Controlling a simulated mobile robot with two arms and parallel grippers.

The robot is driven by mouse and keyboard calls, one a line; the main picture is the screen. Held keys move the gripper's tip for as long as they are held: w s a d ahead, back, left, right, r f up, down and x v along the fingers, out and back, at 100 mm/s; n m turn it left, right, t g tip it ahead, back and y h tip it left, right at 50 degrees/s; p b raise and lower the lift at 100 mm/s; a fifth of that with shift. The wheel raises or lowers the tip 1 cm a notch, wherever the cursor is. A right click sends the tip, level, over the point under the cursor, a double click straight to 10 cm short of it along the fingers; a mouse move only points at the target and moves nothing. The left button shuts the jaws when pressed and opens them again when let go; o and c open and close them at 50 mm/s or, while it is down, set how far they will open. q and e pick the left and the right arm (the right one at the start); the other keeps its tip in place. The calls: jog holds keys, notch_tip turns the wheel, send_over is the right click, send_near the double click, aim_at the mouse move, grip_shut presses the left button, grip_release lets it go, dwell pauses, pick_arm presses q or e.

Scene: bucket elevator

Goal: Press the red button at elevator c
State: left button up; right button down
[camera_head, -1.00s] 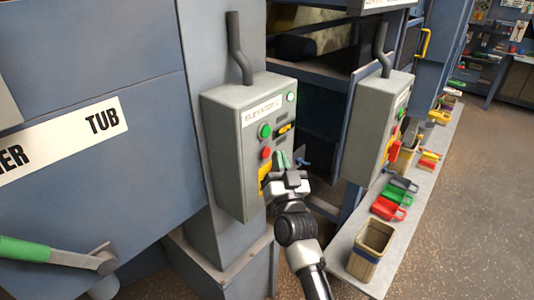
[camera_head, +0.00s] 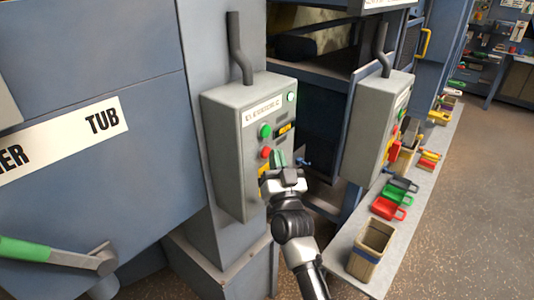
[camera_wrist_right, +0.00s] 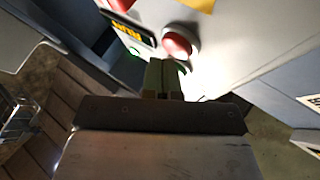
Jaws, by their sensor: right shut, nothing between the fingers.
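The elevator control box (camera_head: 229,185) is grey, with a label at its top that is too blurred to read surely. Its red button (camera_head: 266,154) sits below a green button (camera_head: 265,131). My right gripper (camera_head: 279,160) is in front of the box's lower right part, just right of the red button. In the right wrist view the red button (camera_wrist_right: 177,44) lies just beyond the shut, empty fingertips (camera_wrist_right: 165,66). I cannot tell whether the fingers touch it. My left gripper is not in view.
A second grey control box (camera_head: 368,135) stands to the right. A long bench (camera_head: 350,240) holds a tan bin (camera_head: 372,250), a red scoop (camera_head: 388,210) and a green scoop (camera_head: 395,194). A green-handled lever (camera_head: 25,249) is at lower left. Open floor lies at right.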

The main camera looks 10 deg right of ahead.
jog(key=shift+w+a, duration=0.25)
jog(key=shift+w, duration=0.1)
dwell(0.7)
jog(key=shift+s, duration=0.1)
dwell(0.4)
jog(key=shift+s+d, duration=0.5)
jog(key=shift+s, duration=0.1)
jog(key=shift+d+p, duration=0.1)
jog(key=shift+p, duration=0.25)
jog(key=s+d+p, duration=0.1)
jog(key=s, duration=0.1)
jog(key=s+d, duration=0.2)
jog(key=shift+p, duration=0.4)
jog(key=shift+f, duration=0.1)
